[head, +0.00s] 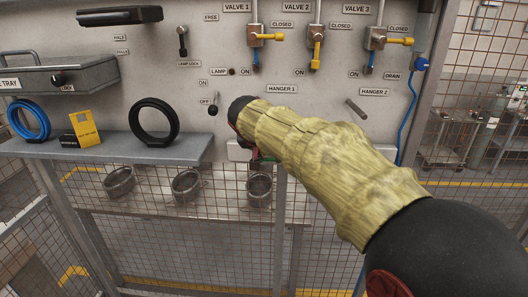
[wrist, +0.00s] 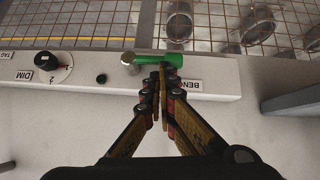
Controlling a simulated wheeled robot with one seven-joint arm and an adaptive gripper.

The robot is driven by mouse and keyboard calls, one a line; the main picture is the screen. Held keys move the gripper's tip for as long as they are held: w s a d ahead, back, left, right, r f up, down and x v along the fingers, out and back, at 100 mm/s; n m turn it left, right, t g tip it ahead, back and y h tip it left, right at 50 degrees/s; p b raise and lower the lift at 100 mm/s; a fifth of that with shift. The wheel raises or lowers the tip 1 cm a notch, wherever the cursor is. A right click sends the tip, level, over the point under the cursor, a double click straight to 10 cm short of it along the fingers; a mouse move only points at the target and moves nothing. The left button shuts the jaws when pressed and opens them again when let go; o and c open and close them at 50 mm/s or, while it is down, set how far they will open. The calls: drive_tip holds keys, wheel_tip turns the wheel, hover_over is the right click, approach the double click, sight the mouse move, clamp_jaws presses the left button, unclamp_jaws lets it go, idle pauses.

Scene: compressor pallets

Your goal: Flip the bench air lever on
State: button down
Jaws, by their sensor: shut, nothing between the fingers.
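The bench air lever is a green handle (wrist: 174,60) on a round metal pivot (wrist: 130,58), mounted on a white panel strip in the wrist view. The handle points right from the pivot in that view. A label beginning "BENC" (wrist: 188,84) sits beside it, partly covered by my finger. My gripper (wrist: 164,72) is shut and empty, with its tips right at the green handle; I cannot tell whether they touch. In the head view my gripper is mostly hidden behind my arm's yellow-green sleeve, and the lever cannot be made out clearly.
Hanger pegs and valves are on the panel above.

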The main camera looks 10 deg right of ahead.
drive_tip(key=shift+a+f, duration=0.15)
drive_tip(key=shift+f, duration=0.1)
wheel_tip(320, 180, down, 8)
drive_tip(key=n+h+b, duration=0.7)
drive_tip(key=h+b, duration=0.1)
drive_tip(key=h, duration=0.4)
drive_tip(key=shift+d+r+n, duration=0.2)
drive_tip(key=shift+n, duration=0.2)
drive_tip(key=shift+d+f+b, duration=0.1)
drive_tip(key=shift+b, duration=0.25)
